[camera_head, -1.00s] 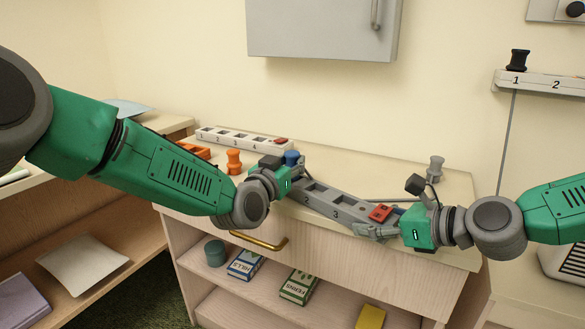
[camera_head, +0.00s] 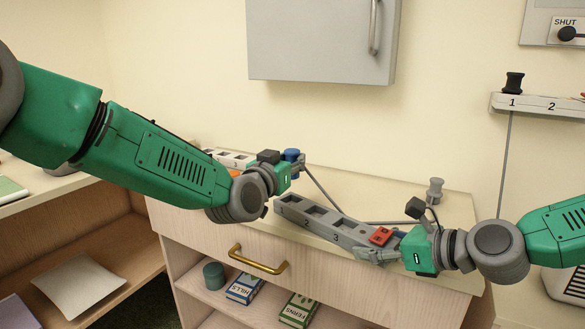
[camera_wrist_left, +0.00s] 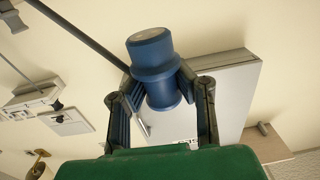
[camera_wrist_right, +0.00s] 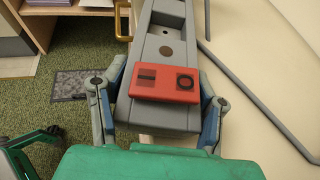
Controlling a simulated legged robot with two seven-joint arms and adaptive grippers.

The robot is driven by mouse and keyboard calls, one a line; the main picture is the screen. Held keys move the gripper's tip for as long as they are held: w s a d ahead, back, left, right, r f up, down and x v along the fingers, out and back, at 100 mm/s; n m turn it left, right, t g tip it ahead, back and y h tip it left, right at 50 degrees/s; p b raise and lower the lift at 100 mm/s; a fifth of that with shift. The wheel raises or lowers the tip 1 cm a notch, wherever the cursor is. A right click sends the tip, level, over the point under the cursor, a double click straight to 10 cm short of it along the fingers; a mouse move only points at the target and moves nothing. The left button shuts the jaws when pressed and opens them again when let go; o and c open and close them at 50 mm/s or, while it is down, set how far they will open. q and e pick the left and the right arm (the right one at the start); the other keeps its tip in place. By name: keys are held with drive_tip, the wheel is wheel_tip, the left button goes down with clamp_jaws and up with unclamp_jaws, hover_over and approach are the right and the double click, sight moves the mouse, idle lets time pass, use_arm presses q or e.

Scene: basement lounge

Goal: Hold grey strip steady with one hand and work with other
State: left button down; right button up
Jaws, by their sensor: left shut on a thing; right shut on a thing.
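The grey strip (camera_head: 350,226) lies along the counter front, with numbered sockets and a red switch (camera_head: 381,235) near its right end. My right gripper (camera_head: 378,253) is shut on that end; the right wrist view shows its fingers on both sides of the strip (camera_wrist_right: 165,50), below the red switch (camera_wrist_right: 165,85). My left gripper (camera_head: 298,166) is shut on a blue plug (camera_head: 291,154), held above and behind the strip's left end. The left wrist view shows the plug (camera_wrist_left: 155,65) between both fingers. A grey cord (camera_head: 325,195) runs from beside the plug to the counter. The strip's visible sockets look empty.
A white strip (camera_head: 232,158) is partly hidden behind my left arm. A grey plug (camera_head: 435,190) stands at the counter's back right. A wall strip (camera_head: 545,105) holds a black plug (camera_head: 513,83). A grey cabinet (camera_head: 320,40) hangs above. A brass drawer handle (camera_head: 258,262) sticks out in front.

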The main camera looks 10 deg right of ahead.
sight(292, 150)
use_arm(q)
drive_tip(key=shift+r, duration=1.8)
use_arm(e)
drive_tip(key=shift+s+f, duration=0.15)
drive_tip(key=shift+f, duration=0.2)
drive_tip(key=o, duration=1.7)
use_arm(q)
drive_tip(key=shift+a, duration=0.2)
drive_tip(key=shift+d, duration=0.25)
use_arm(e)
drive_tip(key=shift+d+r, duration=0.15)
use_arm(q)
drive_tip(key=shift+f, duration=0.1)
use_arm(e)
drive_tip(key=shift+s+d+r, duration=0.1)
drive_tip(key=shift+d+r, duration=0.1)
drive_tip(key=shift+d, duration=0.15)
drive_tip(key=v, duration=1.1)
drive_tip(key=shift+s+a, duration=0.15)
drive_tip(key=shift+s, duration=0.05)
